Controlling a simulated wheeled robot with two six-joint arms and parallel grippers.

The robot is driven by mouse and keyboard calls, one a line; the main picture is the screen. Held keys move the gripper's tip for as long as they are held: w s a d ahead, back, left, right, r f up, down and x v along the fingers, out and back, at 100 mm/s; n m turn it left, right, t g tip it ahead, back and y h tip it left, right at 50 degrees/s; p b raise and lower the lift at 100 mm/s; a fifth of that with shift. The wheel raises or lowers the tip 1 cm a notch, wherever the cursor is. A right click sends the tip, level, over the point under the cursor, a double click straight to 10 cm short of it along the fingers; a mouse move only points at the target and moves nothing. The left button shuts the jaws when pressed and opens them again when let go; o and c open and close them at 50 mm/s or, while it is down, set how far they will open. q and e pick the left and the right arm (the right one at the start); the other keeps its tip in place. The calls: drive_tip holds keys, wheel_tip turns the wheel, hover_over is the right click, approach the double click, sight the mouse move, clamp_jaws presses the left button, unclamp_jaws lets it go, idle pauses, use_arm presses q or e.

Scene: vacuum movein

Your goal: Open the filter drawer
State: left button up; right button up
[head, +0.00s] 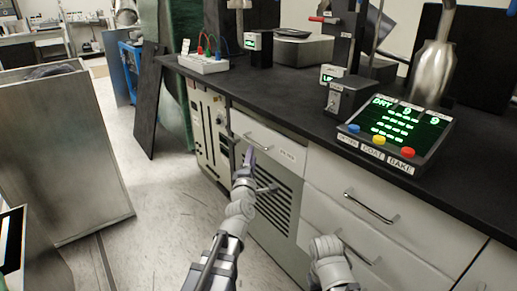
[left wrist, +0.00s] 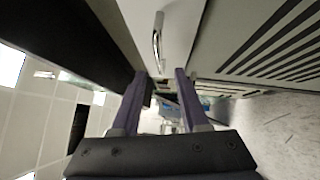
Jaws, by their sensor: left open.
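The filter drawer (head: 271,138) is a small white front panel under the dark countertop, above a slatted vent, and looks shut. A small label on its right side is too small to read. Its curved metal handle (head: 256,143) also shows in the left wrist view (left wrist: 158,42). My left gripper (head: 246,160) is open, just in front of the drawer and near the handle. In the left wrist view its two purple fingers (left wrist: 160,74) are apart, with the handle just past the tips and roughly in line with the gap. My right gripper is not in view; only part of that arm shows.
Right of the vent (head: 268,208) are white drawers with bar handles (head: 370,206). On the countertop (head: 300,100) stand a control panel with coloured buttons (head: 396,133) and a white terminal box (head: 203,63). A metal bin (head: 62,150) stands left; the floor between is clear.

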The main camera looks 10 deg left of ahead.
sight(255, 143)
use_arm(q)
drive_tip(key=shift+w, duration=0.1)
drive_tip(key=w, duration=0.5)
drive_tip(key=w+a+r+p, duration=0.1)
drive_tip(key=w, duration=0.1)
drive_tip(key=shift+w, duration=0.25)
clamp_jaws()
idle(1.2)
